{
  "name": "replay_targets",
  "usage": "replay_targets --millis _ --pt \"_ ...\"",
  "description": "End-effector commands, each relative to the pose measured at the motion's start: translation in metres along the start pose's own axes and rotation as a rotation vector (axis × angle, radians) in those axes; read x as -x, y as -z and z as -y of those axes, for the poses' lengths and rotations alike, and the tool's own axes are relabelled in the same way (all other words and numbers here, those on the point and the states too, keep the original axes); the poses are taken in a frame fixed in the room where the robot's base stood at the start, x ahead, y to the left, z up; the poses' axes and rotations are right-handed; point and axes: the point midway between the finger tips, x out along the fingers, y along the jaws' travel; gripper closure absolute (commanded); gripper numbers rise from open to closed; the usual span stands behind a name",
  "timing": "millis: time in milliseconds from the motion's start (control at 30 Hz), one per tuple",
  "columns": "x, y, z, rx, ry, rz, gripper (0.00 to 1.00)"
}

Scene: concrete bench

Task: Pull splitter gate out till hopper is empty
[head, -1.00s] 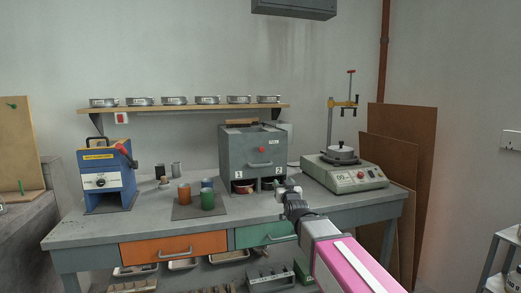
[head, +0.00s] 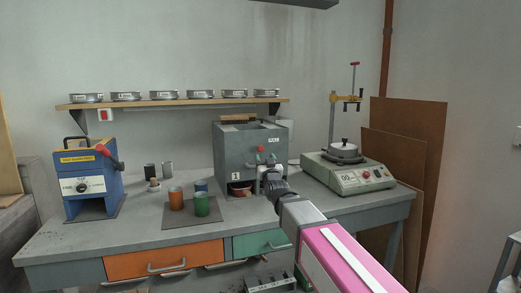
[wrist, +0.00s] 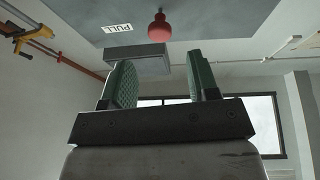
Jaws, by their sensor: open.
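The splitter is a grey box (head: 232,147) standing on the bench, with an open-topped hopper. Its gate has a red knob (head: 261,149) on the front face, next to a PULL label; the knob also shows in the wrist view (wrist: 160,28), beside the label (wrist: 118,28). My gripper (head: 266,161) is open and empty, just in front of the splitter and slightly below the knob. In the wrist view the green-padded fingers (wrist: 164,75) stand apart, with the knob beyond their tips and between them, not touched. A reddish pan (head: 240,188) sits in the lower bay marked 1. My gripper hides the other bay. The hopper's contents cannot be seen.
Coloured cups (head: 201,204) on a dark mat and a blue machine (head: 88,180) are to the left. A shelf of sieves (head: 180,101) hangs behind.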

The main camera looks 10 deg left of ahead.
Motion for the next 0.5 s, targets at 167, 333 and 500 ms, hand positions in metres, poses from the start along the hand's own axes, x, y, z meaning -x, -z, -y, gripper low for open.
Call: replay_targets --millis 167,333,500 --pt "-0.037 -0.001 0.000 0.000 0.000 0.000 0.45" --pt "-0.065 -0.001 0.000 0.000 0.000 0.000 0.45" --pt "-0.078 -0.001 0.000 0.000 0.000 0.001 0.45"
